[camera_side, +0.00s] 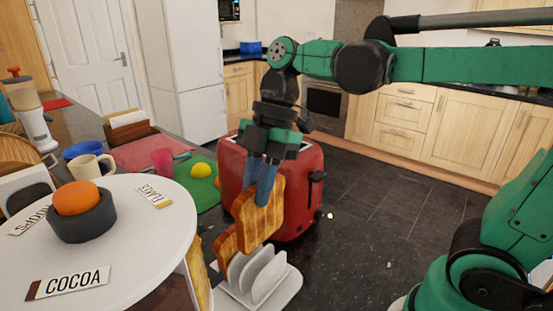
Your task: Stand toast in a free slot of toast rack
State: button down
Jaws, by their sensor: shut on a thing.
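My gripper (262,182) points down and is shut on a slice of toast (260,208), holding it upright by its top. The toast has dark grill lines. It hangs over the back part of the white toast rack (263,268); I cannot tell whether its lower edge is inside a slot. Another slice of toast (227,252) stands at the rack's left end, partly hidden by the held toast. Several white dividers of the rack show to the right, with no toast visible between the nearer ones.
A red toaster (300,206) stands close behind the gripper and rack. A round white table (130,235) at front left holds a dark bowl (84,222) with an orange ball-like thing (76,197) and labels. A yellow lemon-like thing (200,170) lies on a green mat (207,197).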

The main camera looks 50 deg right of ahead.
aim_at(258, 243)
jog(key=shift+f, duration=4.65)
jog(key=c, duration=0.7)
grip_release()
jog(key=shift+r, duration=4)
